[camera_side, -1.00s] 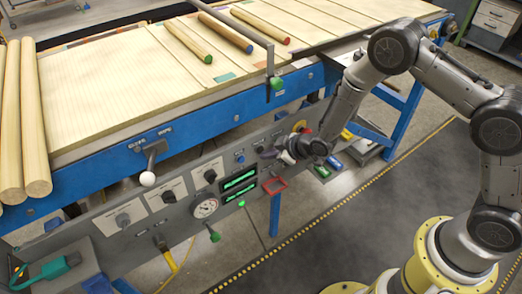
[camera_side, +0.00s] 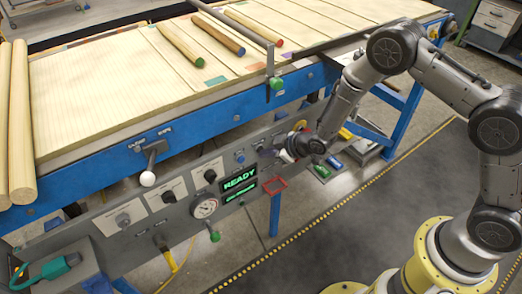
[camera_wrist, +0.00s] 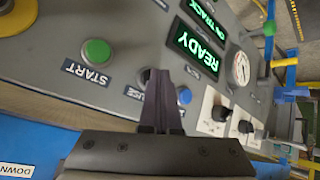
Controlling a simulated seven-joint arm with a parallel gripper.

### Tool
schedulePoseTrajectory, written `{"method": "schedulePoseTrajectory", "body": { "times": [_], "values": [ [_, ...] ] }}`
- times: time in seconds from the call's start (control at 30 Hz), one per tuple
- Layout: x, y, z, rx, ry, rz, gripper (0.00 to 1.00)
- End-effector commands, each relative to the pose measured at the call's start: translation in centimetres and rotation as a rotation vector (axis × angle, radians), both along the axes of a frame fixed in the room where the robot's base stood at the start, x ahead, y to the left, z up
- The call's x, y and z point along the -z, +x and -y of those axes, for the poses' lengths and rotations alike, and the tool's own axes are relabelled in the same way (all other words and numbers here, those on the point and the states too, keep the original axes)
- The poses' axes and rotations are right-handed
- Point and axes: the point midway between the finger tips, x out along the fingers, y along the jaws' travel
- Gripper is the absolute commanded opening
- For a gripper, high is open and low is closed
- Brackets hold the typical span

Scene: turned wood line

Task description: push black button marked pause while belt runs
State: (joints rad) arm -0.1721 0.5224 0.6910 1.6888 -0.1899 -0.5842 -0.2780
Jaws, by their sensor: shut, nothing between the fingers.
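The control panel (camera_wrist: 120,75) fills much of the wrist view. My gripper (camera_wrist: 161,78) is shut and empty, its fingertips over the panel. They cover most of a dark round button (camera_wrist: 144,77), and only its left edge shows. Part of a label reading "USE" (camera_wrist: 158,112) shows beside the fingers, the rest hidden. Whether the fingertips touch the button, I cannot tell. In the side view my gripper (camera_side: 287,156) is at the panel's right part, and the black button is hidden there. The belt (camera_side: 110,85) carries thin rods with coloured ends (camera_side: 217,34).
A green START button (camera_wrist: 97,52) lies left of my fingers and a blue button (camera_wrist: 184,96) close on their right. A lit display (camera_wrist: 200,50) reads READY. A gauge (camera_wrist: 240,68) and black knobs (camera_wrist: 221,113) are farther right.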

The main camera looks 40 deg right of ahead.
Motion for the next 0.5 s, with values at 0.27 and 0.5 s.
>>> {"method": "schedulePoseTrajectory", "body": {
  "times": [0.27, 0.5],
  "values": [
    [-0.1, -0.2, 0.0, 0.0, 0.001, 0.003, 0.0],
    [-0.1, -1.3, 0.0, 0.0, 0.0, 0.001, 0.0]
  ]
}}
